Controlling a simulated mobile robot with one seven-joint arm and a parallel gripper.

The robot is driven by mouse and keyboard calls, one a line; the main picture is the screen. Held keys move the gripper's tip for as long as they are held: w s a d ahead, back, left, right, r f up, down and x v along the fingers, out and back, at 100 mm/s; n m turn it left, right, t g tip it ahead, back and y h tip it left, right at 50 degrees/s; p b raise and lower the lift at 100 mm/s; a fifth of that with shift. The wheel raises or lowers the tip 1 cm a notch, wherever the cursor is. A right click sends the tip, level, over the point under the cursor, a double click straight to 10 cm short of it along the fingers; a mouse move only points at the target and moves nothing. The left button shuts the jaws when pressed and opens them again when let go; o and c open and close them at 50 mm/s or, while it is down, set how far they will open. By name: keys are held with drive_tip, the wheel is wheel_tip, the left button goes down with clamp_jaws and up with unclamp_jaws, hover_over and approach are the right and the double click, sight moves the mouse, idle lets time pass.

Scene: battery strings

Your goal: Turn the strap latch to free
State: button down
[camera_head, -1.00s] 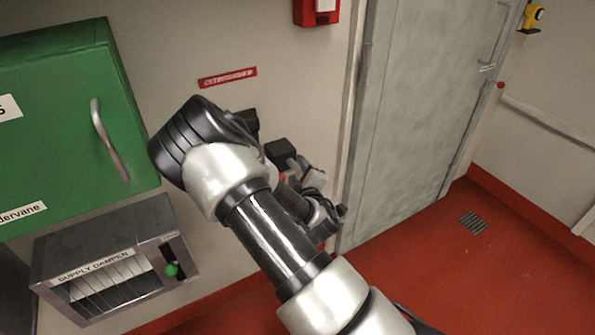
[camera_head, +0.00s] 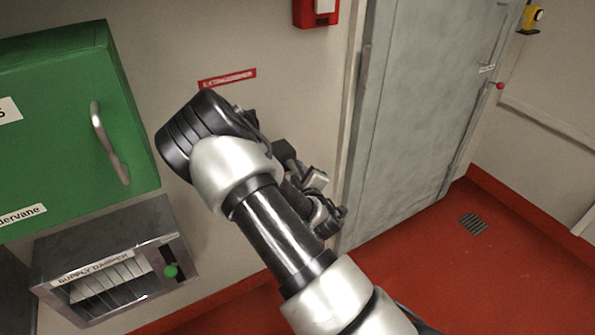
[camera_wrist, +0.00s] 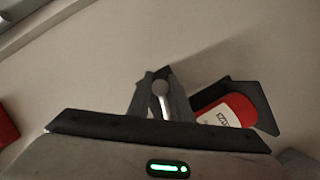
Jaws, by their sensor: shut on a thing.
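In the wrist view, my gripper (camera_wrist: 160,80) has its two dark fingers closed in on the strap latch (camera_wrist: 161,90), a small pale part with a round end and a thin stem. The fingers lie on either side of it. To the right is a red extinguisher (camera_wrist: 233,108) with a white label, lying against a dark bracket (camera_wrist: 262,106). The strap itself cannot be made out. In the head view, my arm covers the latch and most of the extinguisher's place below the red extinguisher sign (camera_head: 228,78).
A green cabinet (camera_head: 70,120) with a protruding handle (camera_head: 108,140) and a supply damper box (camera_head: 115,260) stand left of my arm. A grey door (camera_head: 420,110) is at the right. The red floor (camera_head: 430,270) is clear there, apart from a drain grate (camera_head: 472,222).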

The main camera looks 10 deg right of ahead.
drive_tip(key=m, duration=0.1)
drive_tip(key=m+y+p, duration=0.1)
drive_tip(key=shift+w+r+m+g, duration=0.1)
drive_tip(key=shift+r+m+g, duration=0.2)
drive_tip(key=shift+m+g, duration=0.1)
drive_tip(key=m+g+y, duration=0.1)
drive_tip(key=m+y, duration=0.1)
drive_tip(key=m, duration=0.1)
drive_tip(key=shift+m+y, duration=0.3)
drive_tip(key=shift+m, duration=0.1)
drive_tip(key=shift+m+g+y+p, duration=0.35)
drive_tip(key=shift+m+y, duration=0.55)
drive_tip(key=shift+m, duration=0.3)
drive_tip(key=shift+m+y+p, duration=0.75)
drive_tip(key=shift+m+y, duration=0.25)
drive_tip(key=shift+m, duration=0.5)
drive_tip(key=shift+w+d, duration=0.1)
drive_tip(key=shift+r, duration=0.1)
drive_tip(key=c, duration=1.6)
unclamp_jaws()
drive_tip(key=shift+d, duration=0.1)
drive_tip(key=shift+f, duration=0.25)
